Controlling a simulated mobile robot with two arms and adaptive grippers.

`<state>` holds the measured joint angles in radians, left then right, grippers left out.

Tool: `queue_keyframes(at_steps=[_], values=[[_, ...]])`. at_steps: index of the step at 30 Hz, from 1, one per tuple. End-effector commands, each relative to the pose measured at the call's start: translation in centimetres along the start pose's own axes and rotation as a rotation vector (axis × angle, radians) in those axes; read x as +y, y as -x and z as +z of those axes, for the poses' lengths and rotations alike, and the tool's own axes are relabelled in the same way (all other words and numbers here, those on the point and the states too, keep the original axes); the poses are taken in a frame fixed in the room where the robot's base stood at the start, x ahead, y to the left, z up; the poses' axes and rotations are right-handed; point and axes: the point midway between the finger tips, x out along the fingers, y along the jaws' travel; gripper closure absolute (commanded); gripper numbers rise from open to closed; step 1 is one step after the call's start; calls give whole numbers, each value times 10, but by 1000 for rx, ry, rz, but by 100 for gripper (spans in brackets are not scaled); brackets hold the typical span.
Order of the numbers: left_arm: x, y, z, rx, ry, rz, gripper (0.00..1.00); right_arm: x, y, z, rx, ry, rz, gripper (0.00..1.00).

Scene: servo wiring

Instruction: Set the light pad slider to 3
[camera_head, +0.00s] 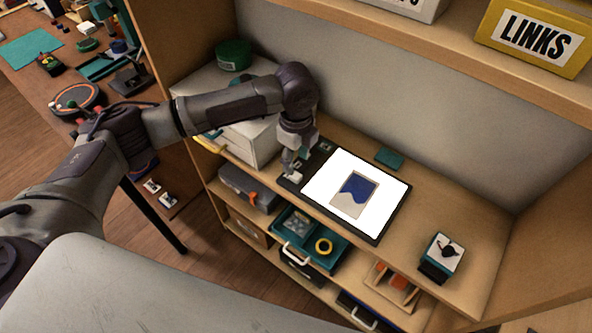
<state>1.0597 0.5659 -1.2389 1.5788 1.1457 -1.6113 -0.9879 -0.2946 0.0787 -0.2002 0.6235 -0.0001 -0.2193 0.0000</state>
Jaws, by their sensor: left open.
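The light pad (390,195) lies on the shelf top, a dark-framed panel with a glowing white surface. A card with a blue and pale design (353,194) lies on its middle. My left gripper (292,172) is at the pad's left end, close above its dark edge strip. Its fingers are small in view, and no held thing shows. The gripper covers part of that strip, and I cannot make out the slider or its setting. My right gripper is not in view.
A small device with a black knob (447,249) stands at the right of the shelf top. A teal pad (389,158) lies behind the light pad. White drawers with a green tin (233,54) stand at left. A yellow LINKS box (532,38) sits on the upper shelf.

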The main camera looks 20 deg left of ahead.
Motion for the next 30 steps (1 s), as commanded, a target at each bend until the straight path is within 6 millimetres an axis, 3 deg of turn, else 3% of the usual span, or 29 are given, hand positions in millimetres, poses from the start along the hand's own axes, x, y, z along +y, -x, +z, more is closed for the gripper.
queue_keyframes(at_steps=[3,9,21,23,30], values=[[1,-23,0,0,1,3,50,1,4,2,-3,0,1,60],[0,-50,0,0,0,1,50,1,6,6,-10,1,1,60],[0,-59,0,0,0,-1,50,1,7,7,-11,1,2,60],[0,-59,0,0,0,-1,57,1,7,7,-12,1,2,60],[0,-59,0,0,0,-1,97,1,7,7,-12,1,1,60]])
